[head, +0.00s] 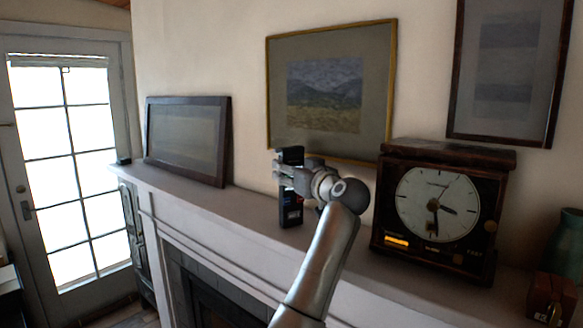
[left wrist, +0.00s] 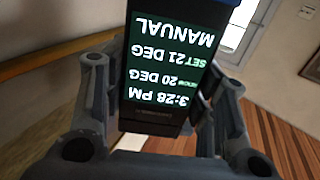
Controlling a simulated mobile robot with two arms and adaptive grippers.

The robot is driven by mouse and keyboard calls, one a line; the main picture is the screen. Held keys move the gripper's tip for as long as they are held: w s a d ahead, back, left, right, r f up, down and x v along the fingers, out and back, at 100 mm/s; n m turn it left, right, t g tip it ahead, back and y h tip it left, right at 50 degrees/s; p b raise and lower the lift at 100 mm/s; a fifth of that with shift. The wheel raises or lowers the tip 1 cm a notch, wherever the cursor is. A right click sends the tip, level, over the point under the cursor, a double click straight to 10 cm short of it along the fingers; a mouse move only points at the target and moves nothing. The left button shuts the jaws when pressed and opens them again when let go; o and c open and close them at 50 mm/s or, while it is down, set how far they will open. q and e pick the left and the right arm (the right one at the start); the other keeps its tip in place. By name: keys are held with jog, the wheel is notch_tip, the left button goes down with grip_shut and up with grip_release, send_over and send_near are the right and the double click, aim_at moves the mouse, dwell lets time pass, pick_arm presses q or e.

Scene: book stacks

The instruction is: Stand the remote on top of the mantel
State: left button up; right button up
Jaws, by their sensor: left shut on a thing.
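The remote (head: 291,208) is a dark upright block, seen in the head view above the middle of the mantel (head: 222,205). Its lower end overlaps the pale mantel top; I cannot tell whether it touches. My left gripper (head: 292,178) is shut around the remote's middle and hides part of it. In the left wrist view, the remote (left wrist: 165,75) sits between the fingers, with its lit screen showing upside-down text. My right gripper is not in view.
A dark wooden clock (head: 436,212) stands right of the remote on the mantel. A framed picture (head: 186,140) leans at the left. A padlock-like box (head: 551,298) and a green vase (head: 567,245) are far right. Mantel beside the remote is clear.

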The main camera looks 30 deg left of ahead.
pick_arm(q)
jog(key=shift+d, duration=0.1)
jog(key=o, duration=1.4)
jog(key=shift+f, duration=0.15)
jog(key=shift+o, duration=0.2)
jog(key=shift+r, duration=0.25)
jog(key=b+v, duration=0.6)
jog(key=v, duration=0.6)
jog(key=shift+f, duration=0.15)
